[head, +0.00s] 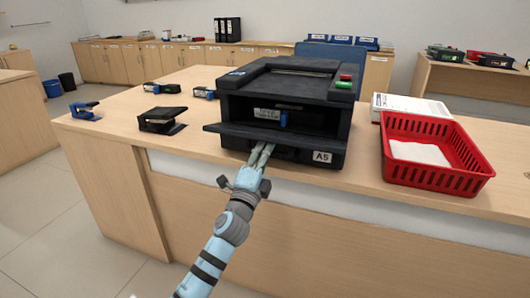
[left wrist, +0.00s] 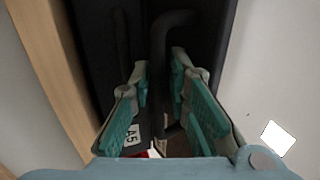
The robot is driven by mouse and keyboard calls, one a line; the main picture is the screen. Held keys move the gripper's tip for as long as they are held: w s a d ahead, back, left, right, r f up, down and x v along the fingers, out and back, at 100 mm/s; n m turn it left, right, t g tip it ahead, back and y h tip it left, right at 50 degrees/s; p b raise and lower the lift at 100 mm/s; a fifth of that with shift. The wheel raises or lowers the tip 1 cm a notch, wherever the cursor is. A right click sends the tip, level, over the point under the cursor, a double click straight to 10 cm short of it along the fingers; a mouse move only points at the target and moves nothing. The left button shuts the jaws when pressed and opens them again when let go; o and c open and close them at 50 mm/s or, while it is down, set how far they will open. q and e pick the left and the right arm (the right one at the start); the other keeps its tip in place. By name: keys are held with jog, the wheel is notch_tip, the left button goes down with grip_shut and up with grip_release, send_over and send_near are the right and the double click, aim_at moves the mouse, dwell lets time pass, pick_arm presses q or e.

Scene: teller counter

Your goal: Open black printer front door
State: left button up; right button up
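The black printer (head: 290,85) stands on the teller counter in the head view. Its front door (head: 340,139) juts forward as a nearly level flap, with an opening above it that shows a pale label and a small blue part (head: 284,118). My left gripper (head: 262,152) is at the front edge, its fingertips just under the flap. In the left wrist view, the fingers (left wrist: 160,75) are apart, with a dark curved bar (left wrist: 165,50) between them; I cannot tell whether they touch it. My right gripper is not in view.
A red basket (head: 435,190) with white paper stands right of the printer, beside a white box (head: 410,104). A black stapler-like item (head: 162,120) and a blue one (head: 84,109) are at left.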

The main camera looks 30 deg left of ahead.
pick_arm(q)
jog(key=shift+s, duration=0.1)
jog(key=v, duration=1.2)
jog(key=shift+c, duration=0.4)
